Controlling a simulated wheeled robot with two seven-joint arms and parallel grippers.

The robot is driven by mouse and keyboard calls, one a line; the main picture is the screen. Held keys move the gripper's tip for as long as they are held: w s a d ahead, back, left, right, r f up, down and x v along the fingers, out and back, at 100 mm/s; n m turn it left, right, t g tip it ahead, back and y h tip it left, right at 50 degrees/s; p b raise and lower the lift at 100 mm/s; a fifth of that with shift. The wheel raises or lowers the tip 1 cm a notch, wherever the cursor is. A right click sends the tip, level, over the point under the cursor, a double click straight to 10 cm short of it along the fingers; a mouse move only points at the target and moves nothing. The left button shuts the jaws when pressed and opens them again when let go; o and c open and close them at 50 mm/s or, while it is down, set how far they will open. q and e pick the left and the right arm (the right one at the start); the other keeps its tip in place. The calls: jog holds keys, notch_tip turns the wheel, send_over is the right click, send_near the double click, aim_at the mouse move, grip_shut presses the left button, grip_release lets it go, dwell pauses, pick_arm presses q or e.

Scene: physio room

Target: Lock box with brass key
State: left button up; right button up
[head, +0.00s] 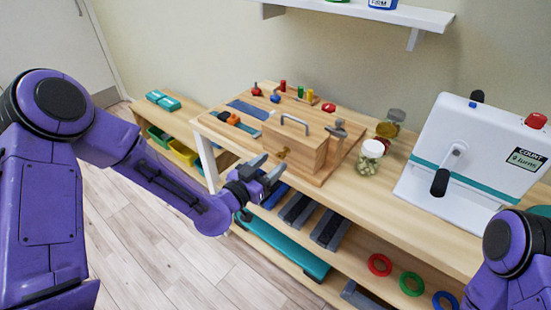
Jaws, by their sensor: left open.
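A wooden box (301,142) with a grey metal handle (295,121) on top stands on a wooden board on the bench. A small brass-coloured piece (283,153) shows on its front face. It is too small to tell whether this is the key, the lock or both. My left gripper (271,168) is open, just in front of and below the brass piece. It looks empty and apart from the box. Only part of my right arm shows at the lower right; its gripper is out of the frame.
A grey lever (336,129) sits at the box's right. A jar with a white lid (370,157) and a white crank machine (470,150) stand further right. Coloured pegs (282,86) are behind the box. Shelves with weights (300,210) and rings (380,265) lie below the bench.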

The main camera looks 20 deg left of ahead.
aim_at(282, 154)
pick_arm(q)
jog(key=x, duration=0.2)
jog(key=shift+w+d, duration=0.1)
jog(key=shift+w, duration=0.15)
grip_shut()
jog(key=shift+f+n, duration=0.1)
jog(key=shift+n, duration=0.2)
jog(key=shift+n+b, duration=0.85)
jog(key=shift+n, duration=7.75)
